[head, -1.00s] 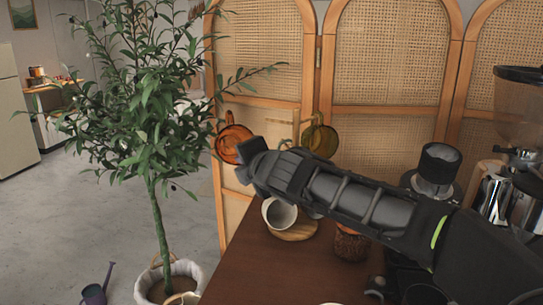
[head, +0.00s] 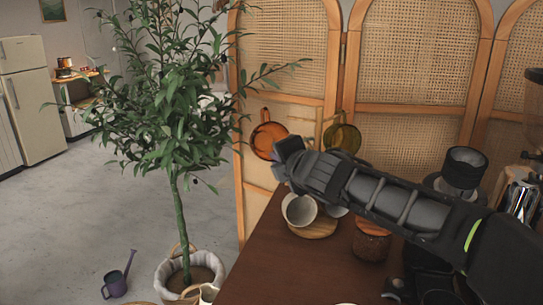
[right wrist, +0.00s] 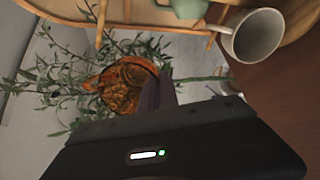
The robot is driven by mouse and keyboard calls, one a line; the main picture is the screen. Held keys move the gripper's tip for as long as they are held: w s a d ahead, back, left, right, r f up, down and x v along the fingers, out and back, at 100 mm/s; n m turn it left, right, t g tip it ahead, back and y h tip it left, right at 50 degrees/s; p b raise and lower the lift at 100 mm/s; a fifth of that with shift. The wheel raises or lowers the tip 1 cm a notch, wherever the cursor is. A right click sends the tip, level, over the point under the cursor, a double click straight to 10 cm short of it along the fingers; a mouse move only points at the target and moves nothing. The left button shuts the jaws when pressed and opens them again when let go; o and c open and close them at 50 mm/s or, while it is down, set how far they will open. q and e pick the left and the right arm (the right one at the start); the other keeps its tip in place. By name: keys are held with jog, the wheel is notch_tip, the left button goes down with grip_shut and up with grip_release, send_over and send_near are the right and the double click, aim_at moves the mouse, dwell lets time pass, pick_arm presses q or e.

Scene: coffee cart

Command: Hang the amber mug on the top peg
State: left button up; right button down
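The amber mug (head: 268,140) is translucent orange and is off the table at the tip of my right gripper (head: 287,160). In the right wrist view the mug (right wrist: 125,85) lies at the dark fingers (right wrist: 158,95), which appear closed on its edge; the exact contact is hidden. A light wooden peg stand (head: 318,128) stands behind and right of the gripper, partly hidden by my arm. An olive-green mug (head: 343,140) hangs on its right side. The amber mug appears left of the stand, apart from it. My left gripper is out of view.
A white cup (head: 299,210) sits by the round wooden base (head: 315,230), with another pale cup partly hidden beside it. A brown jar (head: 370,240) stands to the right. A potted tree (head: 180,210) is left of the dark table (head: 280,275). A cane screen (head: 290,60) stands behind.

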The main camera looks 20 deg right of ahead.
jog(key=d+f+p, duration=0.1)
jog(key=d+p, duration=0.2)
jog(key=d, duration=0.4)
jog(key=shift+s+d+f, duration=0.15)
jog(key=shift+s+f, duration=0.2)
jog(key=shift+f, duration=0.05)
dwell(0.6)
jog(key=c, duration=1.5)
grip_release()
jog(key=shift+c, duration=0.2)
jog(key=p+v, duration=0.3)
jog(key=v, duration=0.4)
jog(key=shift+s, duration=0.4)
